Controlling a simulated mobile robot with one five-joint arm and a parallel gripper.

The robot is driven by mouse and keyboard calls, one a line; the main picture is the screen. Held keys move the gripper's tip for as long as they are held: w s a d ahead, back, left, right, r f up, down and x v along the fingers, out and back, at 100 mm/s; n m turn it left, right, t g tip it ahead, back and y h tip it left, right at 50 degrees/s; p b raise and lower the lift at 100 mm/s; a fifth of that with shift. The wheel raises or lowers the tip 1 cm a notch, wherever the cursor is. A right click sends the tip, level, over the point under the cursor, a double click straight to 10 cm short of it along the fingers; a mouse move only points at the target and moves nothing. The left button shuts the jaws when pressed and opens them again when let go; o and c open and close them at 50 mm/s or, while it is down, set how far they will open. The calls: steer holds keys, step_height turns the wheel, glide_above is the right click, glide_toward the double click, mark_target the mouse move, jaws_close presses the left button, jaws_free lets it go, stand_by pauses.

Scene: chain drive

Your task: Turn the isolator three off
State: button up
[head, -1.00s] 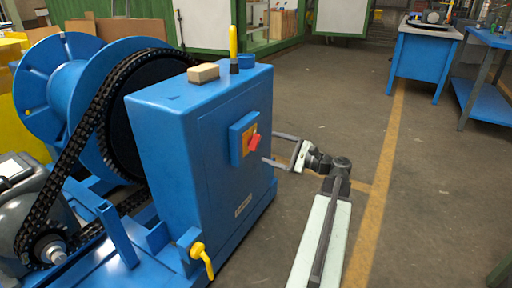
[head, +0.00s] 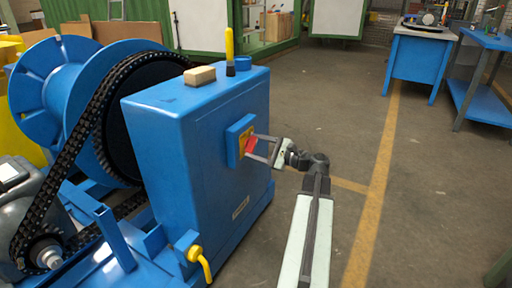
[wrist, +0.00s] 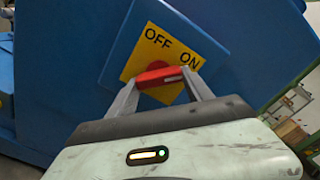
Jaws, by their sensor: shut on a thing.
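The isolator is a red rotary handle (wrist: 160,76) on a yellow plate (wrist: 158,52) marked OFF and ON, on a blue box. In the wrist view the handle lies crosswise, its right end with a small mark turned toward ON. My gripper (wrist: 160,82) has one finger at each end of the handle and is shut on it. In the head view my gripper (head: 251,146) reaches the red handle (head: 252,145) from the right. The fingers partly hide the handle and the plate there.
The blue cabinet (head: 200,165) carries a tan block (head: 200,76), a yellow-handled tool (head: 230,50) and a blue ring on top. A chain (head: 78,140) and blue drum stand at left. A yellow lever (head: 200,262) sticks out low in front.

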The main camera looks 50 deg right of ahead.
steer(key=shift+s+r+n+p, duration=0.1)
steer(key=shift+r+n+p, duration=0.1)
steer(key=shift+n, duration=4.3)
steer(key=shift+r+n+p, duration=0.2)
steer(key=shift+n, duration=4.3)
steer(key=o, duration=1.4)
steer(key=shift+c, duration=0.2)
steer(key=v, duration=0.7)
steer(key=shift+s, duration=0.4)
